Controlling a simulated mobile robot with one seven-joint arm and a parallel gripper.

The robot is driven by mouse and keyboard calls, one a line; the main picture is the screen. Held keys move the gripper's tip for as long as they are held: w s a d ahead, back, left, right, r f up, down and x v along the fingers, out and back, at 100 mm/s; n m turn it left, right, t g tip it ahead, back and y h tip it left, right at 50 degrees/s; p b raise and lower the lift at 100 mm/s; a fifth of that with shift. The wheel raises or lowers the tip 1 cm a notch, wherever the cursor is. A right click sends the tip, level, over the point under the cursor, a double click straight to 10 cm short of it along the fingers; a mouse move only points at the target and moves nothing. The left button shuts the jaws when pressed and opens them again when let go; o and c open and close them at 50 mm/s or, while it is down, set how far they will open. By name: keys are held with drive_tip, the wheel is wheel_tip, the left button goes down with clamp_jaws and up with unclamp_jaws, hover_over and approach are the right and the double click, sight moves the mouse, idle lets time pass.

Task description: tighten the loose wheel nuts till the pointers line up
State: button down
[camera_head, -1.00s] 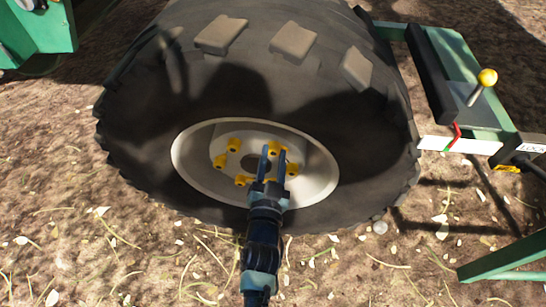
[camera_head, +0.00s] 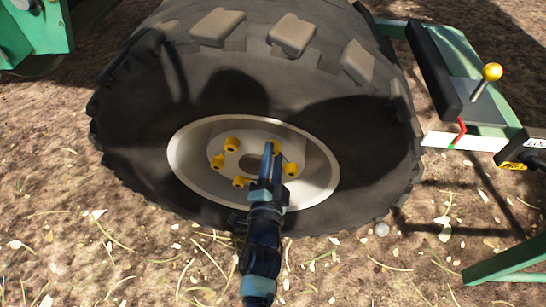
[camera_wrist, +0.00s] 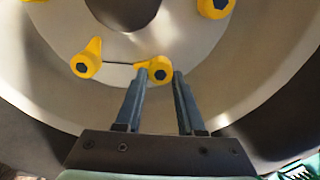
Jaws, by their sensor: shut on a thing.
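The big black tyre (camera_head: 370,150) stands upright, with a pale rim (camera_head: 185,170) around a recessed hub. Several wheel nuts with yellow pointer caps ring the hub, such as the upper left nut (camera_head: 232,144), the left nut (camera_head: 217,161) and the right nut (camera_head: 291,169). My gripper (camera_head: 272,150) reaches into the rim. In the wrist view my gripper (camera_wrist: 160,75) has its two fingers on either side of one nut (camera_wrist: 160,67), whose pointer points left. The neighbouring nut (camera_wrist: 86,64) has its pointer up and slightly right. My arm hides part of the lower hub.
A green frame with a yellow-knobbed lever (camera_head: 491,73) stands to the right of the tyre. Green machine parts (camera_head: 40,30) are at upper left. The ground (camera_head: 90,240) in front is bare soil with straw and bits of debris.

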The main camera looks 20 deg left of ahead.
idle(0.3)
drive_tip(key=c, duration=0.5)
unclamp_jaws()
drive_tip(key=shift+s, duration=0.15)
drive_tip(key=p+v, duration=0.2)
drive_tip(key=v, duration=1)
drive_tip(key=shift+s+d, duration=0.15)
drive_tip(key=shift+s, duration=0.2)
